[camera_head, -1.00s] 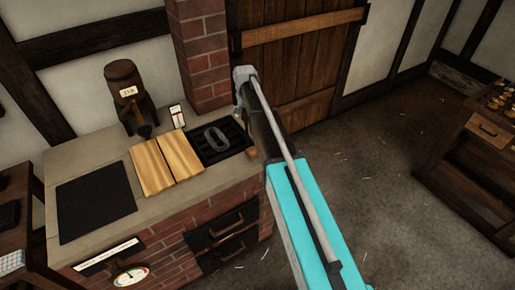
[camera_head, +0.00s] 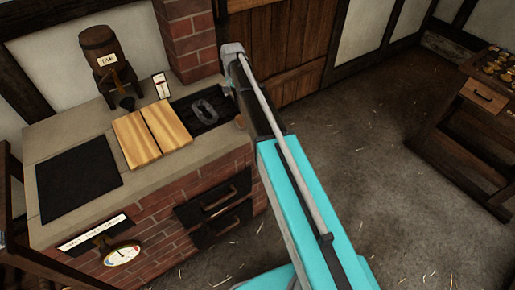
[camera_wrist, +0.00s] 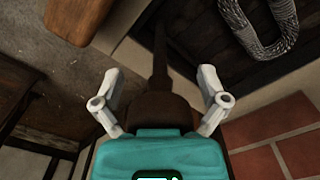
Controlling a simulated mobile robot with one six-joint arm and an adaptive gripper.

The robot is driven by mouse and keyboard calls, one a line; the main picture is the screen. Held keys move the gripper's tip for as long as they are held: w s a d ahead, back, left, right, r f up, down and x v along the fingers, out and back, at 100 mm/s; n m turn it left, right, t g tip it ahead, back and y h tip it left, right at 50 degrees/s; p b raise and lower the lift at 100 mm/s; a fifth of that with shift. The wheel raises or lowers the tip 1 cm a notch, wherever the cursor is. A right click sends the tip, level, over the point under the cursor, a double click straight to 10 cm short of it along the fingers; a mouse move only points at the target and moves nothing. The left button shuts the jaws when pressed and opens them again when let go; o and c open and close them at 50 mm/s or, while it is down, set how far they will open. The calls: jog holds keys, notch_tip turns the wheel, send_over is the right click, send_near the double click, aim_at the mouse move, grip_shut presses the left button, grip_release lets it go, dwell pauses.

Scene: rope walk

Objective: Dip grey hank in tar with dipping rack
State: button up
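The grey hank (camera_head: 204,110), a looped coil of rope, lies on the dark dipping rack (camera_head: 186,103) at the counter's back right. In the wrist view the hank (camera_wrist: 262,30) is at the top right, with part of the dark rack (camera_wrist: 205,45) beneath it. My gripper (camera_wrist: 164,102) is open, its two pale fingertips wide apart. A dark brown rounded handle (camera_wrist: 160,108) with a narrow shaft lies between the fingers in that view, apparently the rack's. I see no finger touching it.
A barrel labelled TAR (camera_head: 106,55) stands at the back of the counter. Two wooden boards (camera_head: 152,134) lie left of the rack, and a black plate (camera_head: 78,190) is further left. Drawers or doors with handles (camera_head: 218,202) are in the brick front.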

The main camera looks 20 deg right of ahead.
jog(key=shift+f+b, duration=0.6)
jog(key=shift+f, duration=0.25)
notch_tip(320, 180, up, 14)
jog(key=p, duration=1.4)
jog(key=shift+s, duration=0.15)
jog(key=s+f+n+b, duration=0.1)
jog(key=s+f+b, duration=0.2)
jog(key=s, duration=0.6)
jog(key=s+f+n+b, duration=0.2)
jog(key=s+f+b, duration=0.1)
jog(key=s, duration=0.7)
jog(key=s+f+n+b, duration=0.2)
jog(key=s+f+b, duration=0.1)
jog(key=s, duration=0.7)
jog(key=shift+s+d+f+b, duration=0.15)
jog(key=shift+s+f+b, duration=0.1)
jog(key=shift+f+b, duration=0.2)
jog(key=w+r+m+p, duration=0.1)
jog(key=w+r+p, duration=0.3)
jog(key=w, duration=0.6)
jog(key=w+r+m+p, duration=0.2)
jog(key=w+r+p, duration=0.3)
jog(key=w, duration=0.5)
jog(key=w+r+m+p, duration=0.2)
jog(key=w+r+p, duration=0.3)
jog(key=w, duration=0.4)
jog(key=shift+w, duration=0.4)
jog(key=shift+f, duration=0.15)
